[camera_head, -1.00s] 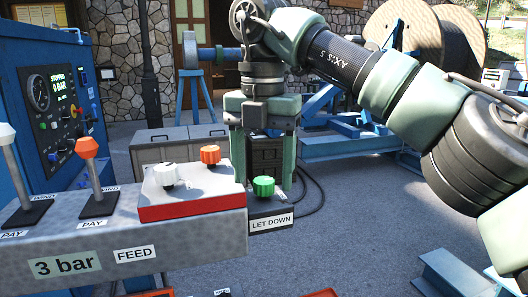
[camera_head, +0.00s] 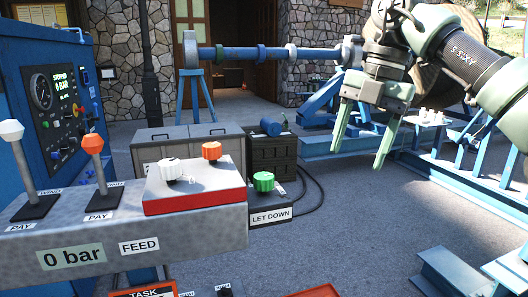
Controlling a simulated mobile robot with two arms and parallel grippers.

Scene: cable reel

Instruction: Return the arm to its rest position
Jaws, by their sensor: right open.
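My right arm comes in from the right in the head view. Its gripper (camera_head: 363,141) hangs with two long green fingers pointing down, spread apart with nothing between them. It is over the paved ground, to the right of the console and apart from it. The grey console (camera_head: 213,228) carries a white knob (camera_head: 172,169) and an orange knob (camera_head: 211,151) on a red-edged box, and a green knob (camera_head: 263,181) stands beside it over a LET DOWN label (camera_head: 271,215). The console's display reads 0 bar (camera_head: 70,257). My left gripper is not in view.
Two levers, white-topped (camera_head: 11,131) and orange-topped (camera_head: 92,144), stand on the console's left. A blue panel (camera_head: 40,60) with a gauge rises behind them. Blue steel framework (camera_head: 345,147) and a long blue shaft (camera_head: 275,53) lie behind my gripper.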

